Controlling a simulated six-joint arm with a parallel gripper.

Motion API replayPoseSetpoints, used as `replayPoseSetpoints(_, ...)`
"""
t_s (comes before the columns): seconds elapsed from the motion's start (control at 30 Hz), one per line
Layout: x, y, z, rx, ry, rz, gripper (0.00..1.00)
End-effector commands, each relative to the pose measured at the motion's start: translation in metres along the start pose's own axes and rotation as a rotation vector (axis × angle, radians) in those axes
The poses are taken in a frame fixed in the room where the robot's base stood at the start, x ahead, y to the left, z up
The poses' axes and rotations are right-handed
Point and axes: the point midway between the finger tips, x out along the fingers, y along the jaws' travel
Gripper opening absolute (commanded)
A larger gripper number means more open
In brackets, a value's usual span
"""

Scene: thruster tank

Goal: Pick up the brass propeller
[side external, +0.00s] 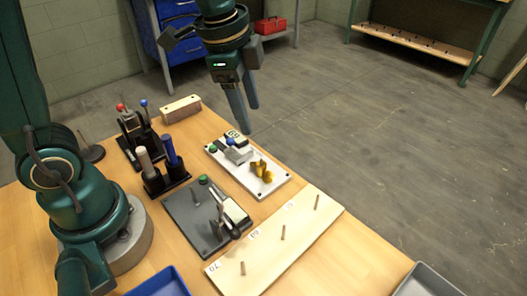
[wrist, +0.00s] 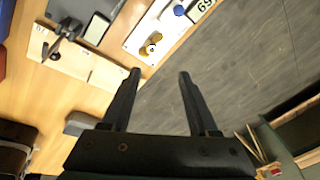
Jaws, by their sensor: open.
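The brass propeller (side external: 262,171) sits on the white plate (side external: 280,188) at the middle of the table in the side view. In the wrist view it (wrist: 151,48) shows on the white plate (wrist: 131,39), ahead of my fingertips and a little left of the gap between them. My gripper (side external: 247,119) is open and empty, pointing down, above and behind the white plate. In the wrist view its two fingers (wrist: 160,73) are spread apart. Neither finger touches the propeller.
A dark plate (side external: 185,215) with a clamp device and a board (side external: 265,262) with upright pegs lie nearby. A blue bin (side external: 160,284) and grey tray (side external: 425,282) are near the front. A holder with handles (side external: 165,178) stands left.

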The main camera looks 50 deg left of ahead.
Motion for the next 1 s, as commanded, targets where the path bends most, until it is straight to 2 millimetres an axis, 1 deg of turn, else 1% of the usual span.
replayPoseSetpoints(0.03, 0.014, -0.003, -0.004, 0.037, -0.024, 0.033, 0.6)
replayPoseSetpoints(0.1, 0.031, -0.005, -0.009, 0.078, -0.049, 0.071, 0.6)
replayPoseSetpoints(0.2, 0.053, -0.004, -0.012, 0.105, -0.082, 0.119, 0.6)
replayPoseSetpoints(0.3, 0.07, -0.001, -0.011, 0.108, -0.11, 0.157, 0.6)
replayPoseSetpoints(0.57, 0.094, 0.009, -0.006, 0.112, -0.139, 0.196, 0.6)
replayPoseSetpoints(0.8, 0.123, 0.014, -0.001, 0.111, -0.139, 0.195, 0.6)
replayPoseSetpoints(0.9, 0.13, 0.015, -0.001, 0.11, -0.138, 0.193, 0.6)
replayPoseSetpoints(1.0, 0.132, 0.015, 0.0, 0.11, -0.137, 0.192, 0.6)
